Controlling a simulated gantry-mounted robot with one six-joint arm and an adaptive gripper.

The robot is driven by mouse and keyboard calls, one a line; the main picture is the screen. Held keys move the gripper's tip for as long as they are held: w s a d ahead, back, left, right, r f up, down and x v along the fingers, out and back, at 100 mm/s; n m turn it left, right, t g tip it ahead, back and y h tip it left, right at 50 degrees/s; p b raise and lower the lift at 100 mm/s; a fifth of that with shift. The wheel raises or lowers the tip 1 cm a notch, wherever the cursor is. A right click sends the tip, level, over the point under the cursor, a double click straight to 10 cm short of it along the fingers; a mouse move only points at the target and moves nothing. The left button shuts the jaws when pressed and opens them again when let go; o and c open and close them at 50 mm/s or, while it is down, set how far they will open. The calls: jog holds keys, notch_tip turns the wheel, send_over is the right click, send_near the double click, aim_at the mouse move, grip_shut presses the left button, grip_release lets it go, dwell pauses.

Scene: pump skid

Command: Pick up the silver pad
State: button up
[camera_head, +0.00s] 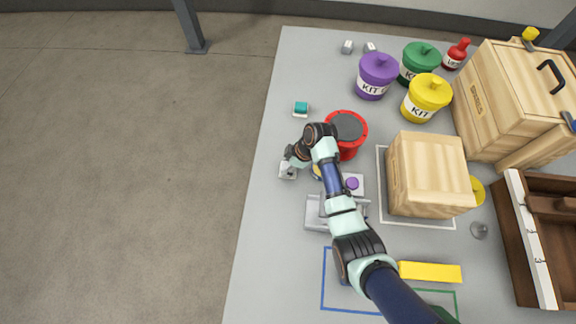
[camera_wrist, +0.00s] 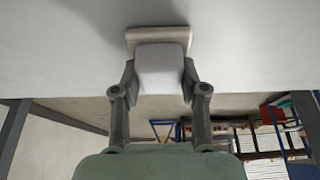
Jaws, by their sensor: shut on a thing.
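The silver pad (camera_head: 287,171) is at the left side of the grey table, at the end of my arm. In the wrist view it is a pale rounded block (camera_wrist: 160,66) between my fingers, with a flat beige plate (camera_wrist: 158,36) at its far end. My gripper (camera_head: 290,160) is shut on the block from both sides; its fingers also show in the wrist view (camera_wrist: 160,78). Whether the plate touches the table or is clear of it, I cannot tell.
A red round container (camera_head: 357,148) and a block with a purple button (camera_head: 353,184) are close to my arm. A wooden box (camera_head: 428,175) stands right. Bare table lies at the left edge.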

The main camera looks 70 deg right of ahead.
notch_tip(320, 180, up, 20)
jog(key=p, duration=1)
